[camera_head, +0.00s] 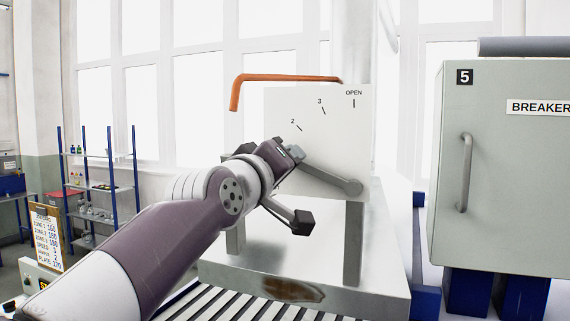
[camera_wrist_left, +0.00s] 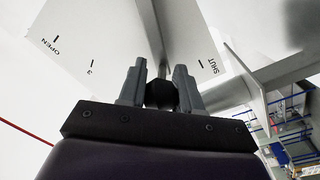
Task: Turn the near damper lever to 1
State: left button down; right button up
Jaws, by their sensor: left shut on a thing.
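The grey damper lever (camera_head: 325,177) turns on a round pivot at the lower right of a white dial plate (camera_head: 340,130). It slopes up and left from the pivot, below the 2 mark. The plate shows 2, 3 and OPEN; no 1 is readable. My left gripper (camera_head: 293,153) is at the lever's outer end. In the left wrist view my left gripper (camera_wrist_left: 160,68) is shut around the lever's black knob (camera_wrist_left: 160,94). There the lever (camera_wrist_left: 148,30) crosses the plate between the 3 and SHUT marks, hiding the part behind it. My right gripper is out of view.
A grey breaker cabinet (camera_head: 500,180) stands right. Shelves (camera_head: 95,185) stand at the left.

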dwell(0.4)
pick_arm(q)
jog(key=c, duration=0.8)
grip_release()
jog(key=shift+d, duration=0.1)
jog(key=shift+s, duration=0.25)
jog(key=b+v, duration=0.5)
jog(key=v, duration=0.7)
jog(key=shift+s+d, duration=0.1)
jog(key=shift+s, duration=0.1)
